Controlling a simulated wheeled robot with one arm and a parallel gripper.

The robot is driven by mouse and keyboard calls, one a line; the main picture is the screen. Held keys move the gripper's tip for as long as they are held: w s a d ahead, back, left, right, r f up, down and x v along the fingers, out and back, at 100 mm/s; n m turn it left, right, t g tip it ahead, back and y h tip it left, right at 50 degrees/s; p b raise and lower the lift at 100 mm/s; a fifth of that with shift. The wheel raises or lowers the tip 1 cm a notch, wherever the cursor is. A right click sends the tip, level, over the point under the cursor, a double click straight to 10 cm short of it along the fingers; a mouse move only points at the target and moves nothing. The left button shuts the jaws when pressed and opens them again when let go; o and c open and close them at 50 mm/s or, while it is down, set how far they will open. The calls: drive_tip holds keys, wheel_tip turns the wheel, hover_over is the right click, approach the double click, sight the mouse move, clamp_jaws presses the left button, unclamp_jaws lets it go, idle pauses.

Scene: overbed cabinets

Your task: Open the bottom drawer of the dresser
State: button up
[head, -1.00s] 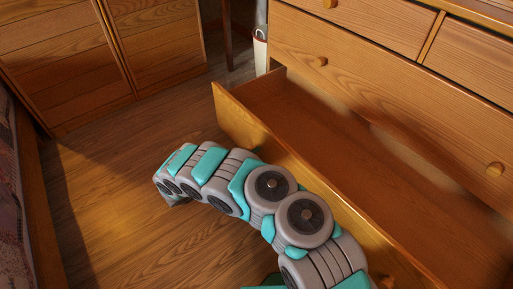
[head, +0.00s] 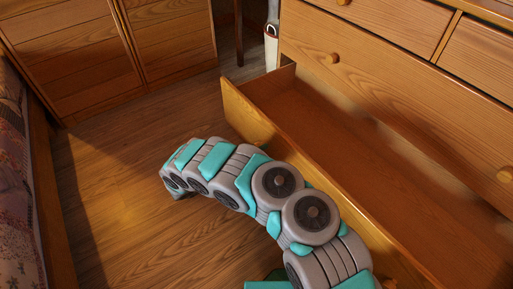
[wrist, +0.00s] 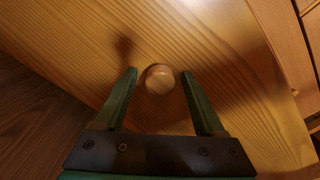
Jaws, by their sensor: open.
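The bottom drawer (head: 262,128) of the wooden dresser (head: 420,110) stands pulled well out, and its empty inside shows in the head view. In the wrist view its front panel (wrist: 215,50) fills most of the picture, with a round wooden knob (wrist: 159,79) near the middle. My gripper (wrist: 160,92) is open, one green finger on each side of the knob. I cannot tell whether the fingers touch it. In the head view my arm arches in front of the drawer and its gripper end is hidden.
A wooden cabinet (head: 85,55) stands at the back left. A bed with a patchwork cover (head: 12,170) runs along the left edge. A pale bin (head: 271,50) stands beside the dresser. The wooden floor (head: 115,180) between bed and drawer is clear.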

drive_tip(key=v, duration=0.8)
idle(0.4)
